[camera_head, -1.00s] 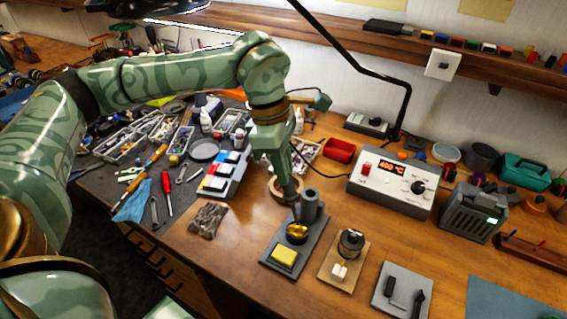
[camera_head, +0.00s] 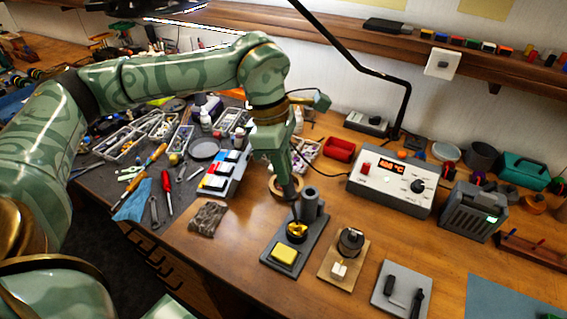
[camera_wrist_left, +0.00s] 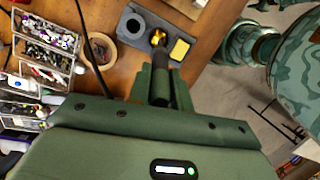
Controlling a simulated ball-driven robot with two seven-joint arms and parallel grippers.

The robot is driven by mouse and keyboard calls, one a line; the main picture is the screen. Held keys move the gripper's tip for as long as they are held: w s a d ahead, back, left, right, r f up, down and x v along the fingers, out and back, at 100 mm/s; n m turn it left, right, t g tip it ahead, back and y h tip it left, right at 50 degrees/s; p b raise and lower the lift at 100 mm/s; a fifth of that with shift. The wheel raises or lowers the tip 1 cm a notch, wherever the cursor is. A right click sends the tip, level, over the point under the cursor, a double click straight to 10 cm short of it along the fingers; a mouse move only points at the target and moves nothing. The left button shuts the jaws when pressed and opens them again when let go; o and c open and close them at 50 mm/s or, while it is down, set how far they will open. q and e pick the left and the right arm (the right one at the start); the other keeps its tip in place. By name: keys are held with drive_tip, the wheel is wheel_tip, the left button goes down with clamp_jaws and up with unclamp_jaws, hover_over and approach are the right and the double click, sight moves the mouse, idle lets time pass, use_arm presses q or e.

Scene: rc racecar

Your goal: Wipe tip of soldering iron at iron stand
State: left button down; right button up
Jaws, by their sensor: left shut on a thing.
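My left gripper (camera_head: 290,187) is shut on the soldering iron (camera_wrist_left: 160,62) and holds it above the iron stand (camera_head: 273,252). The stand has a dark base, an upright grey holder (camera_head: 310,204), a cup of brass wool (camera_head: 297,231) and a yellow sponge (camera_head: 284,255). The iron points down at the brass wool, and its tip is at or in the wool; I cannot tell how deep. The left wrist view also shows the brass wool (camera_wrist_left: 157,37) and the sponge (camera_wrist_left: 180,49). My right gripper is not in view.
A soldering station (camera_head: 391,182) with a lit red display stands right of the stand. A wooden block with a small spool device (camera_head: 350,243) and a grey pad with black tools (camera_head: 402,289) lie in front. A tape roll (camera_head: 285,188) sits behind the stand. A brown rag (camera_head: 208,218) lies left.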

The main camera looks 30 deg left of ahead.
use_arm(q)
drive_tip(key=shift+f, duration=0.45)
idle(0.7)
drive_tip(key=shift+f, duration=0.1)
idle(1.3)
idle(0.9)
idle(0.5)
drive_tip(key=p+v, duration=0.2)
drive_tip(key=v, duration=0.1)
drive_tip(key=d+p+v, duration=0.1)
drive_tip(key=p+v, duration=0.2)
drive_tip(key=shift+d+p, duration=0.2)
drive_tip(key=shift+p, duration=0.15)
